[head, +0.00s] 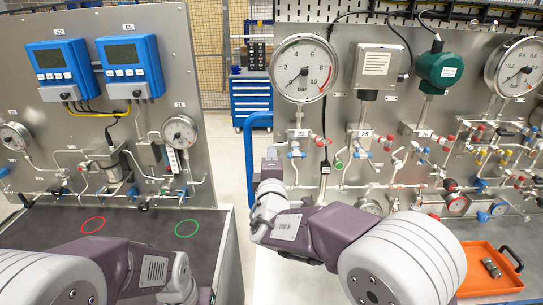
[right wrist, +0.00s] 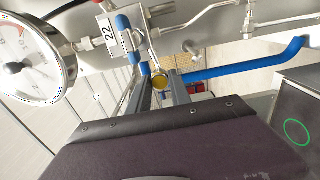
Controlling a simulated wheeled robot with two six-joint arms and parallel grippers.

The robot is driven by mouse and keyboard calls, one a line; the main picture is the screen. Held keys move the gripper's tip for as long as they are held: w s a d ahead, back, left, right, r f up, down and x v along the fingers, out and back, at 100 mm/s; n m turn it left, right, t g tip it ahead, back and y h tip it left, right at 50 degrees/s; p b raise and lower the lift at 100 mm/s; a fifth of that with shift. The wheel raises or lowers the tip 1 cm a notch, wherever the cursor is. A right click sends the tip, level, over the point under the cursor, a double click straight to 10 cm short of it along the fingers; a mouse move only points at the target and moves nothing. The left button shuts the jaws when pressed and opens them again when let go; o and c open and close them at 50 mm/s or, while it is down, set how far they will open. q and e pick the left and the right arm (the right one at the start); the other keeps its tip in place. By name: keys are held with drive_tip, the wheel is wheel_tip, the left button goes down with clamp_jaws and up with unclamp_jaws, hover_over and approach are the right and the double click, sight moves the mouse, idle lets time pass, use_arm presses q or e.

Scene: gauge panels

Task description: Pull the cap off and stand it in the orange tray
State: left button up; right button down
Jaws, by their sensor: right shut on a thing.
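My right gripper (head: 271,163) is at the right panel, below the big bar gauge, with its fingertips small and partly hidden by the wrist. In the right wrist view its two grey fingers (right wrist: 161,90) are shut on a small round yellow cap (right wrist: 160,81). The cap lies in line with a thin metal pipe end under the label 22; I cannot tell whether it still touches the pipe. The orange tray (head: 475,282) is at the lower right, beyond my right arm. My left arm shows at the lower left; its gripper is out of view.
A dark metal fitting (head: 491,267) lies in the tray, beside a black handle (head: 512,258). A blue bar (right wrist: 245,68) runs close to the fingers. Pipes and valves crowd the right panel (head: 340,60). Red (head: 93,225) and green (head: 186,228) rings mark the dark left bench.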

drive_tip(key=s+b, duration=0.4)
drive_tip(key=s, duration=0.2)
idle(1.2)
idle(0.6)
